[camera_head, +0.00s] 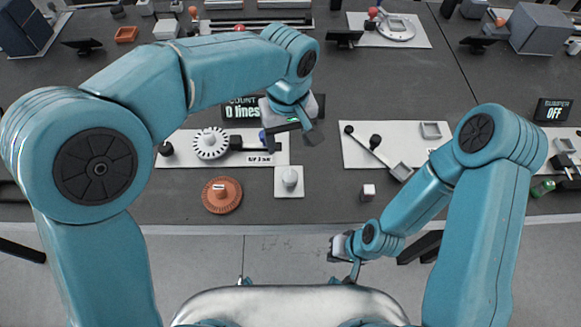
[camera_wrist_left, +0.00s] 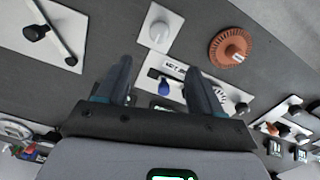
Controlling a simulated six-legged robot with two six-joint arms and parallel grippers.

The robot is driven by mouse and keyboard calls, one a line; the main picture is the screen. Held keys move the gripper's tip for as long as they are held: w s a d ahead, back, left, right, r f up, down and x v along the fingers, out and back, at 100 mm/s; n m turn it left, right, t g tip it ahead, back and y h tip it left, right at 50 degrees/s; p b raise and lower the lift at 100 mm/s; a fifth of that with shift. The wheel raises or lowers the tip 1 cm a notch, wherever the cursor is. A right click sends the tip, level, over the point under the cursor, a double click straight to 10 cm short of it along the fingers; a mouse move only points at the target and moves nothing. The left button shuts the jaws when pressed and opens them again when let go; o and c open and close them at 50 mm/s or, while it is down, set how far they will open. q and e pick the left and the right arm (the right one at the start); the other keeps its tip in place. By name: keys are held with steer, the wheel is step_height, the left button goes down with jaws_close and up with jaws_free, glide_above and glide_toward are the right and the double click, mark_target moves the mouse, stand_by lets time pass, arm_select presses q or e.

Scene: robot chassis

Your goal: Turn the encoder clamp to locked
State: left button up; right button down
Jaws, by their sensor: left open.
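The encoder board (camera_head: 185,160) is a pale plate with a white toothed wheel (camera_head: 210,143), a black bar and a small blue part (camera_head: 262,137). My left gripper (camera_head: 290,136) is open above that end. In the left wrist view, the open fingers (camera_wrist_left: 158,68) straddle the board's label plate (camera_wrist_left: 172,67), with nothing seen gripped.
An orange toothed disc (camera_head: 222,196) and a white knob on a square plate (camera_head: 289,181) sit in front of the board. A display (camera_head: 241,109) behind it reads "COUNT 0 lines". Another plate with a lever (camera_head: 375,147) stands to the right, beside a small white cube (camera_head: 368,191).

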mark_target(290, 174)
arm_select(q)
step_height(290, 174, down, 13)
steer(key=shift+d+f, duration=0.1)
steer(key=shift+d, duration=0.05)
steer(key=shift+f, duration=0.55)
steer(key=c, duration=1.1)
